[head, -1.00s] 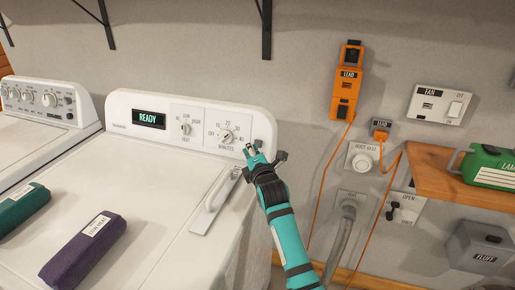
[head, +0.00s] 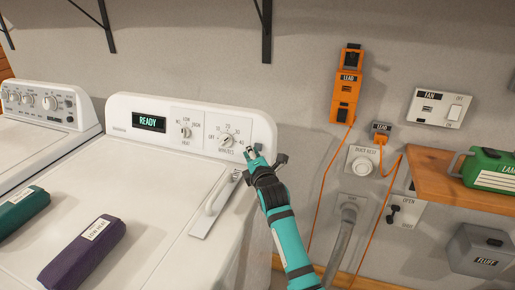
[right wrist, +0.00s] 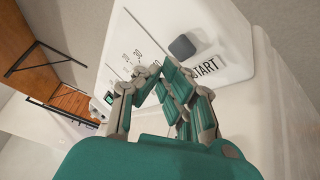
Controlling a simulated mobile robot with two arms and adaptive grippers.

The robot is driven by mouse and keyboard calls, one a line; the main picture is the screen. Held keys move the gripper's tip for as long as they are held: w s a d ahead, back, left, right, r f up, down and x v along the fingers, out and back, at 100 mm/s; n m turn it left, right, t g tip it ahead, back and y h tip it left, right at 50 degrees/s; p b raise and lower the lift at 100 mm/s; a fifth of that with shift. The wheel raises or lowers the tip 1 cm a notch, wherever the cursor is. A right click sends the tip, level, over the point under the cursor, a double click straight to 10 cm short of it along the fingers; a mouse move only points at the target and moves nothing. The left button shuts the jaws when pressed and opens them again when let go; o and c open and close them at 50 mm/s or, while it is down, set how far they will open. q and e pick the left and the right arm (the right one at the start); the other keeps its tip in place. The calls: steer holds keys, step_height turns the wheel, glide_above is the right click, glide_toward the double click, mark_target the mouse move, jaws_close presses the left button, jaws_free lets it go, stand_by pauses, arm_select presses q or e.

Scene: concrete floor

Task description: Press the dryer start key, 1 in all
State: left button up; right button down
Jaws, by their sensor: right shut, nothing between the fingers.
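The dryer (head: 150,190) is white, with a display (head: 148,122) reading READY on its control panel. In the right wrist view the start key (right wrist: 182,47) is a dark grey rounded square on the white panel, beside the word START (right wrist: 206,68). In the head view the key is not clearly told apart from my gripper. My right gripper (head: 250,152) is at the right end of the panel, right of the minutes dial (head: 226,140). In the right wrist view the gripper's fingers (right wrist: 158,72) are together and empty, and the key shows beyond them, uncovered. My left gripper is not in view.
A purple pack (head: 82,255) and a green pack (head: 22,212) lie on the machine tops. A second machine (head: 45,115) stands at the left. Right of the dryer are an orange lead box (head: 344,100), orange cords, a grey hose and a wooden shelf (head: 430,178).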

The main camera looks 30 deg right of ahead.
steer(key=shift+w+d, duration=0.1)
stand_by(0.5)
steer(key=shift+w+d+f, duration=0.15)
steer(key=shift+w+d, duration=0.05)
steer(key=shift+w+d+f, duration=0.1)
steer(key=shift+w+d, duration=0.2)
steer(key=shift+d, duration=0.1)
stand_by(0.9)
stand_by(0.3)
steer(key=shift+s+a+r+p, duration=0.2)
steer(key=shift+s+a+p, duration=0.2)
steer(key=shift+p, duration=0.25)
steer(key=shift+s+a, duration=0.25)
